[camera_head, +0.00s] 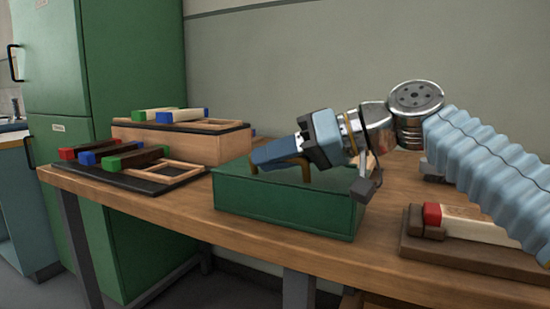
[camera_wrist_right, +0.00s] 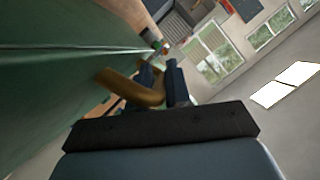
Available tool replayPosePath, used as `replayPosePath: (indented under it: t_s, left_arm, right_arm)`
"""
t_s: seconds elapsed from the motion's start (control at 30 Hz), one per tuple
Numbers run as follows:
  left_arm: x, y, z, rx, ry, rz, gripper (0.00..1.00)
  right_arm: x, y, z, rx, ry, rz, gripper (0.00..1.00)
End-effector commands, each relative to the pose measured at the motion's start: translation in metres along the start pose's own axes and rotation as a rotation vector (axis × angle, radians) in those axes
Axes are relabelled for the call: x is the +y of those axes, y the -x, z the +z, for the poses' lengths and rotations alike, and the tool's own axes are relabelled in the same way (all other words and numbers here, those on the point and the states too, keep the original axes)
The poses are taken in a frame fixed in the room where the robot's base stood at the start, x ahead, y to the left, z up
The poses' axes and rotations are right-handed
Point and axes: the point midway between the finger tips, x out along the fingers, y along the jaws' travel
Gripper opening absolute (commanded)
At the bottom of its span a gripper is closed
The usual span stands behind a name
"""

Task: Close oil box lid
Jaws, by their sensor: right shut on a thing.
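The green oil box (camera_head: 285,208) stands on the wooden table, in the middle of the head view. Its top looks flat and level with the walls, and I see no open gap along the front. A brass handle (camera_head: 305,172) is at the top of the box. My right gripper (camera_head: 275,154) comes in from the right over the box and is shut on this handle. In the right wrist view the handle (camera_wrist_right: 140,90) passes between the dark fingers, beside the green surface (camera_wrist_right: 60,75). The fingers hide part of the handle. My left gripper is not in view.
Left of the box, a dark board (camera_head: 125,180) holds colour-ended blocks and a wooden frame. A wooden box (camera_head: 170,140) with more blocks stands behind. At right, a wooden tray (camera_head: 470,255) holds a red-ended block. A green cabinet (camera_head: 120,60) stands at left.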

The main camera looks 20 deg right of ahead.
Motion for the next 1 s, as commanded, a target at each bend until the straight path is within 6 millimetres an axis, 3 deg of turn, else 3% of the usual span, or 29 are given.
replayPosePath:
  t_s: [0.43, 0.47, 0.5, 0.87, 1.0]
  left_arm:
    - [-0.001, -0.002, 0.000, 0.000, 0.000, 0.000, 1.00]
    - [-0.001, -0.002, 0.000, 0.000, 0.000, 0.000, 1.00]
    - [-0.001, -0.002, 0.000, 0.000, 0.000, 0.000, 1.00]
    - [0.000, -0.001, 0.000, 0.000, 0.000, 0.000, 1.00]
    - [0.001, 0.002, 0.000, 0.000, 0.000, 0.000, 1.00]
  right_arm:
    - [0.001, -0.002, 0.003, -0.007, 0.008, 0.004, 0.00]
    - [0.002, -0.002, 0.003, -0.008, 0.008, 0.004, 0.21]
    - [0.002, -0.002, 0.003, -0.008, 0.007, 0.004, 0.24]
    - [0.001, 0.000, 0.002, -0.003, 0.008, 0.004, 0.24]
    - [0.001, 0.014, 0.000, -0.001, 0.007, 0.005, 0.24]
